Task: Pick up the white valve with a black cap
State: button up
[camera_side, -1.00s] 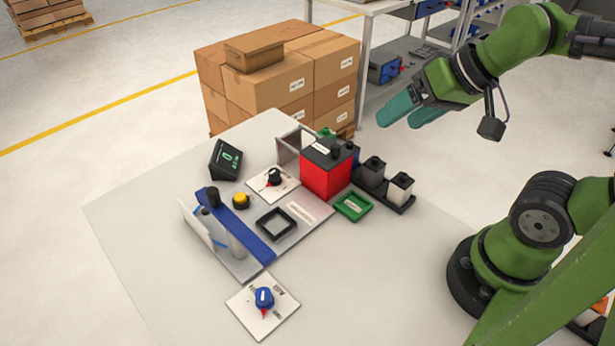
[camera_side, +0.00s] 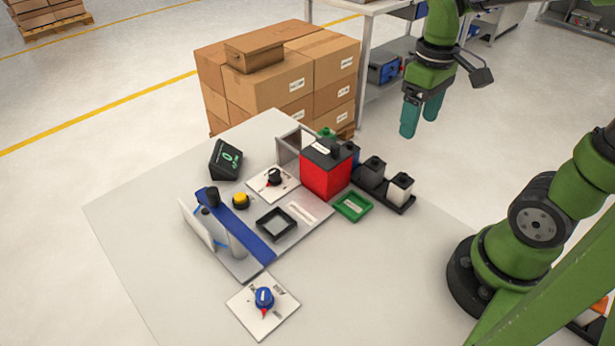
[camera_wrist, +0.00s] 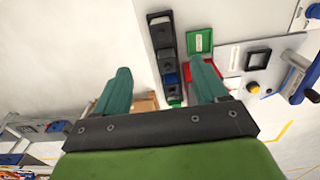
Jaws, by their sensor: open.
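The white valve with a black cap (camera_side: 401,187) stands upright at the near right end of a black rack (camera_side: 409,207) in the side view. My gripper (camera_side: 418,126) is open and empty, high above and behind the rack, with its teal fingers pointing down. It is well apart from the valve. In the wrist view my gripper's two fingers (camera_wrist: 160,68) are spread, and the rack (camera_wrist: 153,17) shows between and beyond them. The white valve cannot be made out clearly there.
A dark valve (camera_side: 373,171) and a blue one (camera_side: 353,152) stand in the same rack. A red box (camera_side: 325,175) and a green tray (camera_side: 353,206) are close to its left. Cardboard boxes (camera_side: 280,85) stand behind the table.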

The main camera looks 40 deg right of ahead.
aim_at(404, 174)
notch_tip(404, 174, down, 17)
jog(key=shift+a+r, duration=0.1)
jog(key=shift+a, duration=0.05)
dwell(0.5)
jog(key=shift+c, duration=0.3)
jog(key=c, duration=1)
jog(key=shift+r, duration=0.1)
jog(key=shift+c, duration=0.2)
